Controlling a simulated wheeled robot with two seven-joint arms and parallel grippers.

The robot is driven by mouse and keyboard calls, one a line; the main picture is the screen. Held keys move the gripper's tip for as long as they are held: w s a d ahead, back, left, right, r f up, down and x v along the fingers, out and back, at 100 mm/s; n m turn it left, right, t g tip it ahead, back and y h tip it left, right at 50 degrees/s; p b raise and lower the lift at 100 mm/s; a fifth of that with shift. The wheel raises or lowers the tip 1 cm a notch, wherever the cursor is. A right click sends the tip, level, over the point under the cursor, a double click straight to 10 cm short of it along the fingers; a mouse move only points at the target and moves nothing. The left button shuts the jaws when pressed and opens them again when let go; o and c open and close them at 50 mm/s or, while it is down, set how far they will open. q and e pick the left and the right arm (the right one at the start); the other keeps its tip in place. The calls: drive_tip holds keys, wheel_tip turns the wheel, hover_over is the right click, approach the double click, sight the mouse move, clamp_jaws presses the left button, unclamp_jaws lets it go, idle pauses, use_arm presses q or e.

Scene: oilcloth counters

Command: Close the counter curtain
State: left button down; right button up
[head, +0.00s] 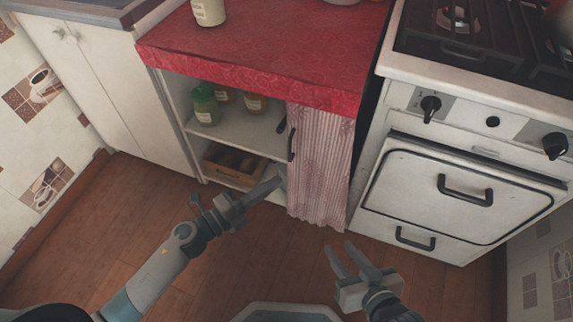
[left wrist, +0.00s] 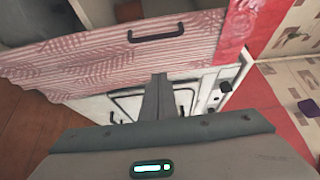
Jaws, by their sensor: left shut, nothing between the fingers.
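The striped red-and-white counter curtain (head: 322,165) hangs over the right half of the red-topped counter (head: 270,48). The left half is uncovered. A dark handle (head: 291,144) is on the curtain's left edge. In the left wrist view the curtain (left wrist: 95,58) spans the upper left, with its handle (left wrist: 156,35) near the top. My left gripper (head: 276,184) is shut and empty, below and left of the handle in the head view. Its fingers (left wrist: 159,82) appear together in the left wrist view, apart from the handle. My right gripper (head: 350,250) is open and empty over the floor, in front of the curtain.
The uncovered shelves hold jars, including a green one (head: 205,105), and a wooden crate (head: 232,165). A white stove (head: 450,190) stands right of the counter, a white cabinet (head: 105,90) left. A cream jar (head: 209,11) stands on top. The wooden floor (head: 120,235) is clear at left.

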use_arm(q)
drive_tip(key=shift+w+d, duration=0.1)
drive_tip(key=shift+w, duration=0.05)
